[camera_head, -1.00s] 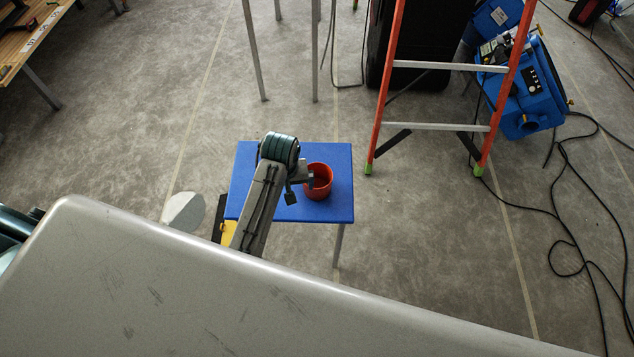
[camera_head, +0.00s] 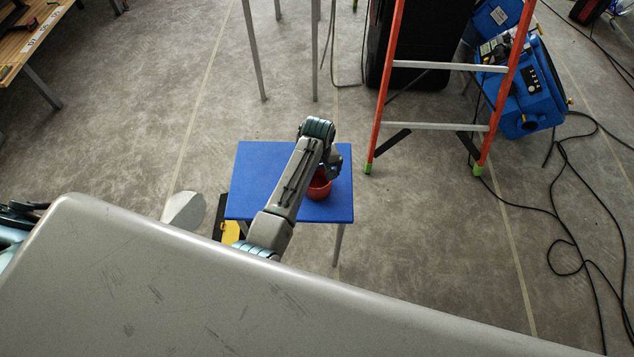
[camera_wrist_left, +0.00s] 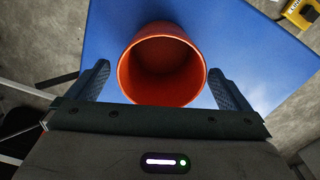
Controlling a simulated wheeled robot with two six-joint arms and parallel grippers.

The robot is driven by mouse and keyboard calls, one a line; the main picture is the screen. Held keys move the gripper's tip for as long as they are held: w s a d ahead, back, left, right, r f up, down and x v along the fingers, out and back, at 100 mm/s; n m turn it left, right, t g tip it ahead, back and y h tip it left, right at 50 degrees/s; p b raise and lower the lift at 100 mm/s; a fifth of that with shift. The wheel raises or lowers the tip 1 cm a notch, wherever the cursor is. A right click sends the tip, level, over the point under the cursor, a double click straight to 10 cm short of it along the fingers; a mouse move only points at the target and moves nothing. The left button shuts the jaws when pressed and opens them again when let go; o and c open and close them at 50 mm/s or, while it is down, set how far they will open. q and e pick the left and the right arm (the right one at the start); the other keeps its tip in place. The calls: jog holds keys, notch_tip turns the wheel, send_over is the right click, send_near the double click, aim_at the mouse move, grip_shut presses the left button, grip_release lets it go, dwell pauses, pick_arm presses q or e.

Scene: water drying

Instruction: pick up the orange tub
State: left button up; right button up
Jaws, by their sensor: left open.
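The orange tub (camera_head: 319,188) stands upright on a small blue table (camera_head: 262,178). In the left wrist view the open, empty tub (camera_wrist_left: 162,66) sits between the two spread fingers of my left gripper (camera_wrist_left: 160,76). The fingers are on either side of it, and I see no clear grip on it. In the head view my left gripper (camera_head: 332,164) is over the tub, and my arm hides part of the tub. My right gripper does not show.
An orange ladder (camera_head: 440,126) stands right of the table, with a blue machine (camera_head: 525,90) and black cables (camera_head: 570,200) beyond it. A yellow object (camera_head: 231,232) is beside the table's near left corner. A wooden bench (camera_head: 30,35) is far left. The table's left part is clear.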

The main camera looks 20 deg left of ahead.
aim_at(317, 180)
pick_arm(q)
notch_tip(317, 180, down, 4)
jog(key=shift+a+f, duration=0.1)
jog(key=shift+a, duration=0.05)
jog(key=shift+c, duration=0.2)
jog(key=c, duration=1)
jog(key=shift+o, duration=0.2)
jog(key=shift+r+p, duration=0.2)
jog(key=shift+p, duration=0.2)
